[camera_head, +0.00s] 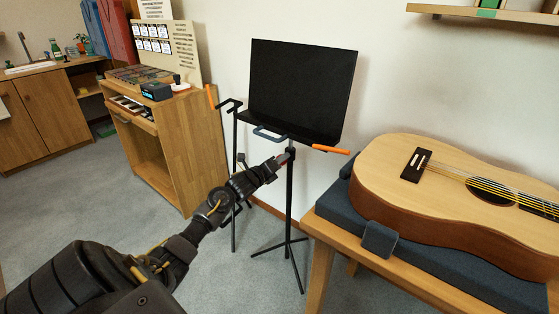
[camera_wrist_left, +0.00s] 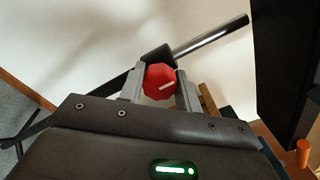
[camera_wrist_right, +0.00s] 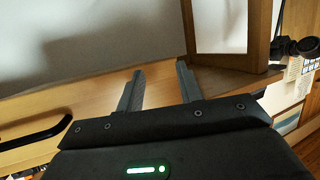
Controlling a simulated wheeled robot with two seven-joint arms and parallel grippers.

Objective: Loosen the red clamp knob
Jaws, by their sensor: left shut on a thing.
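The red clamp knob (camera_wrist_left: 160,83) shows in the left wrist view, faceted, with a pale mark on its face. My left gripper (camera_wrist_left: 158,75) is shut on it, one finger on each side. The knob sits by a black clamp and tube on the music stand. In the head view my left gripper (camera_head: 282,160) reaches the black stand post (camera_head: 289,195) just below the dark desk (camera_head: 302,90); the knob is mostly hidden there by the fingers. My right gripper (camera_wrist_right: 160,70) is open and empty in the right wrist view, and is out of the head view.
A guitar (camera_head: 430,190) lies on a padded wooden bench at right. A wooden cabinet (camera_head: 180,140) stands at left. A second thin stand (camera_head: 234,180) is close behind. Grey floor is free around the stand's legs.

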